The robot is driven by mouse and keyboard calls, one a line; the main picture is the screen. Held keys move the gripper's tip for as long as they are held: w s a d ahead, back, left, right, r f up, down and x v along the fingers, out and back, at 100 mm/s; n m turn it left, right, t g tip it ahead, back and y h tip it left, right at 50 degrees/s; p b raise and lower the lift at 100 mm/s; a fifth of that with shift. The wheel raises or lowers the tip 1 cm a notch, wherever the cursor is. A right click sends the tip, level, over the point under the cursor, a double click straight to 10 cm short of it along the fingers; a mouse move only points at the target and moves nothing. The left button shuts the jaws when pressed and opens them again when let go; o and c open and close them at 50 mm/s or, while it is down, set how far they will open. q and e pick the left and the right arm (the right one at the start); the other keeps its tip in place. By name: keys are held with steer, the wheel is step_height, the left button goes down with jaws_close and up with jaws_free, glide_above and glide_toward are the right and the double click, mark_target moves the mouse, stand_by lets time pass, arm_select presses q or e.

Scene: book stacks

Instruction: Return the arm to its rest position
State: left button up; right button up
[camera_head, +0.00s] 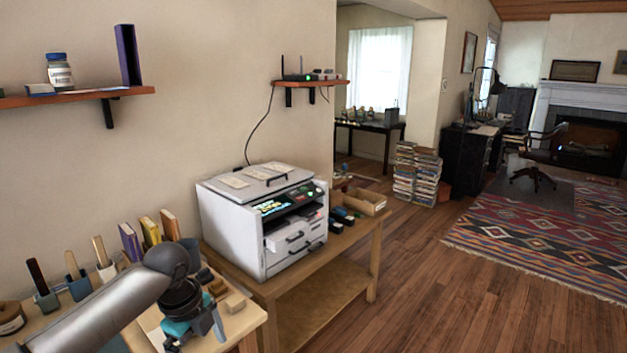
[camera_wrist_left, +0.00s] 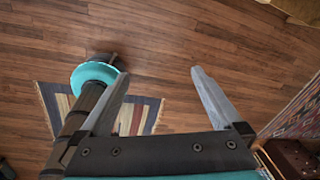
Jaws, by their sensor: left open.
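My left arm (camera_head: 120,300) comes in from the lower left of the head view, a grey link ending in a dark wrist joint. My left gripper (camera_head: 195,338) is at the bottom of that view, in front of the wooden desk's right end. In the left wrist view, the left gripper (camera_wrist_left: 160,75) has its two grey fingers spread apart with nothing between them. Wooden floor shows beyond the fingers. My right arm and right gripper are not in view.
A wooden desk (camera_head: 240,322) holds books, pen cups and small blocks near my arm. A white printer (camera_head: 260,220) stands on a lower table. A wall shelf (camera_head: 75,97) is above. A striped rug (camera_wrist_left: 147,113) lies on the floor. Open floor (camera_head: 430,290) is at right.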

arm_select(q)
steer(key=s+f+n, duration=0.3)
steer(key=f+n, duration=0.1)
steer(key=f, duration=0.6)
steer(key=s+a+f+n+t+b, duration=0.1)
steer(key=s+f+n, duration=0.3)
steer(key=f, duration=0.5)
steer(key=s+f+n, duration=0.3)
steer(key=f+n, duration=0.1)
steer(key=f, duration=0.6)
steer(key=s+f+n, duration=0.2)
steer(key=s+f, duration=0.3)
steer(key=s, duration=0.6)
steer(key=s+d+f+n, duration=0.1)
steer(key=s+f+n, duration=0.2)
steer(key=s, duration=0.9)
steer(key=s+d+f+n+g+y+b, duration=0.1)
steer(key=s+f+n, duration=0.2)
steer(key=s+f, duration=0.4)
steer(key=s, duration=0.5)
steer(key=shift+d+f, duration=0.2)
steer(key=shift+f, duration=0.2)
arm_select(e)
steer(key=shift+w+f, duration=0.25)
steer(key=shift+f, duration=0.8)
arm_select(q)
steer(key=shift+w, duration=0.1)
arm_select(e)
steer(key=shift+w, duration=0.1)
